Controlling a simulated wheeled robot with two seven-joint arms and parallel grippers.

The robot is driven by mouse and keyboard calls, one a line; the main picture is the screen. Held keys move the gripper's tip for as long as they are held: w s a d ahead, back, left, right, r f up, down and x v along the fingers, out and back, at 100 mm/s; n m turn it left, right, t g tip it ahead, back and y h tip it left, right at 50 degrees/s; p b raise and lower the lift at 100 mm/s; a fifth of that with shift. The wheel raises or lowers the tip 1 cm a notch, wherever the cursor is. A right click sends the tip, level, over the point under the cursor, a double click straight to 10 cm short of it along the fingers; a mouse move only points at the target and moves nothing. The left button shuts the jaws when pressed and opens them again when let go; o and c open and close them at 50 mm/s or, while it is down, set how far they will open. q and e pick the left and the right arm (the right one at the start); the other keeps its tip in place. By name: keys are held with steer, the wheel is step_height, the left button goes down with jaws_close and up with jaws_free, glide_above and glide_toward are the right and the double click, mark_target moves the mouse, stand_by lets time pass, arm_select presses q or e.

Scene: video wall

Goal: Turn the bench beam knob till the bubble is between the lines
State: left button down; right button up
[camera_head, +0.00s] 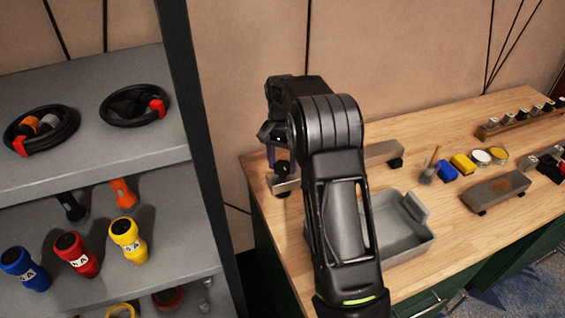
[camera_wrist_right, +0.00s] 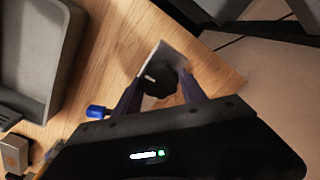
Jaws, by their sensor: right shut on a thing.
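The bench beam (camera_head: 384,150) is a long grey bar lying along the wooden bench, partly hidden behind my right arm. Its black knob (camera_wrist_right: 158,79) is at the end of the beam in the right wrist view. My right gripper (camera_wrist_right: 160,88) is shut on this knob, with one finger on each side of it. In the head view the same gripper (camera_head: 281,160) is at the beam's left end, mostly covered by my arm. The bubble and its lines cannot be seen in either view. My left gripper is not in view.
A grey tray (camera_head: 421,243) stands in front of the beam; it also shows in the right wrist view (camera_wrist_right: 68,50). A grey shelf (camera_head: 100,155) stands at left.

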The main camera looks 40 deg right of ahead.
mark_target(282, 166)
steer(key=shift+s+a+f+m, duration=0.15)
steer(key=shift+f+m, duration=0.1)
steer(key=shift+m, duration=0.05)
steer(key=o, duration=1.3)
steer(key=shift+o, duration=0.3)
steer(key=shift+r, duration=0.15)
steer(key=shift+w+r, duration=0.1)
steer(key=shift+w, duration=0.1)
step_height(282, 166, up, 8)
steer(key=shift+f+b, duration=0.2)
steer(key=shift+b, duration=0.35)
steer(key=shift+f, duration=0.1)
